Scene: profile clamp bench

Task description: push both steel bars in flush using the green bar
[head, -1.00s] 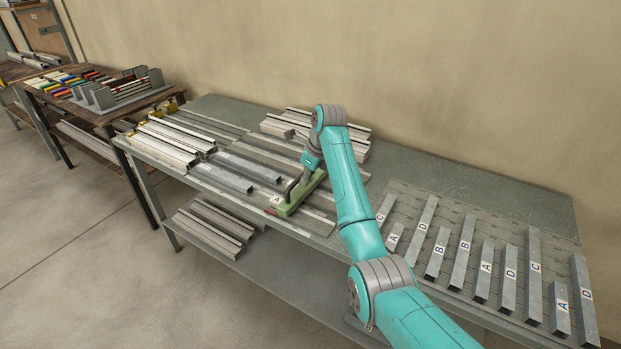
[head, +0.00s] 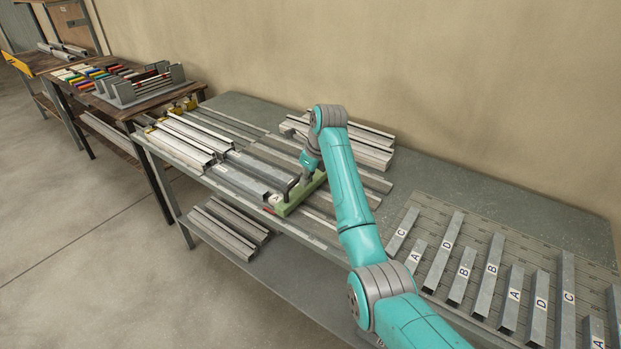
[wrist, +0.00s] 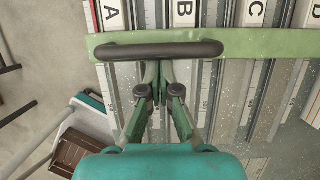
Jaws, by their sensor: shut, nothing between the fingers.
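The green bar (head: 302,196) lies across the profile rows on the bench, with its dark handle on top. In the wrist view the green bar (wrist: 265,43) spans the picture, and the handle (wrist: 160,50) crosses in front of my fingertips. My gripper (wrist: 160,78) is shut with nothing held, close against the handle; whether it touches is unclear. In the head view my gripper (head: 306,174) is partly hidden by my arm. Steel bars (head: 243,179) lie left of the green bar. Labelled ends A (wrist: 113,14), B (wrist: 184,12) and C (wrist: 255,12) sit just beyond it.
Pale profiles (head: 180,142) lie at the bench's left end. A stack of profiles (head: 365,147) stands at the back. Several lettered bars (head: 490,262) rest on a slotted plate at right. A wooden table (head: 120,107) with a rack stands beyond the left end.

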